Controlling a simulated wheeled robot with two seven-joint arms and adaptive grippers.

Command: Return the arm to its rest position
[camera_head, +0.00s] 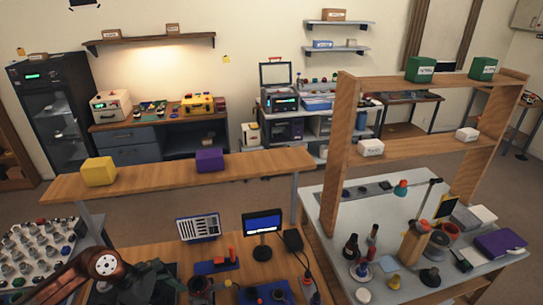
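My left arm comes in from the lower left, with a reddish-brown link and a round joint. My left gripper (150,283) is at its end, low over the front of the wooden workbench (165,233). It is dark against a dark mat, so its fingers and anything between them cannot be made out. Small dark and red parts (201,286) stand just to its right. I see no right gripper in this view.
A tray of many small parts (30,255) is at the left. A small screen (262,222), a white panel (198,227) and a blue mat with red parts (217,266) are on the bench. A raised wooden shelf (140,180) crosses behind. A crowded grey bench (325,262) with a tall shelf (342,145) stands right.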

